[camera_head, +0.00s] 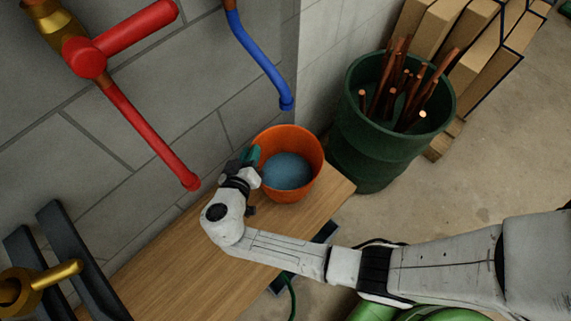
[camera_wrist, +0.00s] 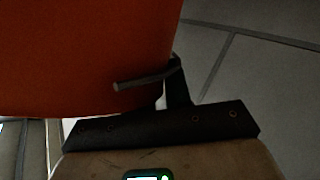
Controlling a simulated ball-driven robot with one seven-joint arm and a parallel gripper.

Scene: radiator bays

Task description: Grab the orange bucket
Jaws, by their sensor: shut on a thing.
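The orange bucket (camera_head: 313,147) stands upright at the far end of the wooden bench, close to the grey wall. Blue-grey contents, perhaps water, show inside it. My gripper (camera_head: 252,160) is at the bucket's left rim and is shut on it. In the wrist view the bucket's orange wall (camera_wrist: 85,55) fills the upper left. A dark finger (camera_wrist: 150,84) lies across that wall. The other finger is hidden, perhaps inside or behind the bucket.
The wooden bench (camera_head: 190,252) is bare in front of the bucket. A green barrel (camera_head: 370,155) with copper pipes stands right of it. A red pipe (camera_head: 145,130) and a blue pipe (camera_head: 262,60) hang from the wall. Timber beams (camera_head: 450,45) lean at the back right.

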